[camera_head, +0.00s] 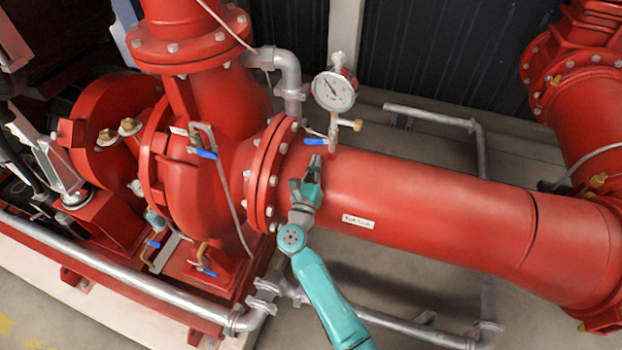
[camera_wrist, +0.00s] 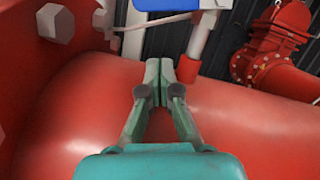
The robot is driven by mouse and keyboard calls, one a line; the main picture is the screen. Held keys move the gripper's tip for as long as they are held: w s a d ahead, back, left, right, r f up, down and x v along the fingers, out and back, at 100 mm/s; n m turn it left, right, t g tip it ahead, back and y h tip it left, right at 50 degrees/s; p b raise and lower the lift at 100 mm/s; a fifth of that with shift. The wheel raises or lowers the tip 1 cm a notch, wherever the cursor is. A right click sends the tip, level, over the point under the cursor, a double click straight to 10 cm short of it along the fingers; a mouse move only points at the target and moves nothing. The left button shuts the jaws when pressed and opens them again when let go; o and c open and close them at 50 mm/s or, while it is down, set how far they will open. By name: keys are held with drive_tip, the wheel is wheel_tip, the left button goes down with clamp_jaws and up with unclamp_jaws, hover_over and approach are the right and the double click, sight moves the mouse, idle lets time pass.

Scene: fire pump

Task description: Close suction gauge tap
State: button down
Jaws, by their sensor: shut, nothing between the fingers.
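The suction gauge (camera_head: 333,91) has a round white dial and stands on a thin riser above the large red suction pipe (camera_head: 430,195). Its tap has a blue lever handle (camera_head: 316,142) low on the riser, pointing left, crosswise to the stem. My gripper (camera_head: 316,160) is shut and empty, just below the blue handle in the head view. In the wrist view the closed fingertips (camera_wrist: 158,68) are below the blue handle (camera_wrist: 165,5), which is cut off by the top edge. A visible gap separates them. The red base of the riser (camera_wrist: 188,68) is just right of the fingertips.
A bolted red flange (camera_head: 268,175) is close to the left of my gripper. A brass fitting (camera_head: 350,124) sticks out right of the riser. Other blue-handled taps (camera_head: 206,154) are on the pump. A grey pipe (camera_head: 288,75) rises behind. The space above the pipe to the right is open.

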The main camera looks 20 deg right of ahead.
sight(319, 141)
drive_tip(key=shift+w+a+r, duration=0.1)
drive_tip(key=shift+a+r, duration=0.15)
drive_tip(key=shift+r, duration=0.7)
drive_tip(key=shift+w+a+r, duration=0.1)
drive_tip(key=shift+a+r, duration=0.15)
drive_tip(key=shift+r, duration=0.7)
drive_tip(key=shift+w+a+r+m+h, duration=0.2)
drive_tip(key=shift+r+m+h, duration=0.1)
drive_tip(key=shift+m, duration=0.4)
drive_tip(key=shift+w+a+r+m+h, duration=0.15)
drive_tip(key=shift+r+m+h, duration=0.1)
drive_tip(key=shift+m, duration=0.45)
drive_tip(key=shift+a+r, duration=0.1)
drive_tip(key=shift+r, duration=0.15)
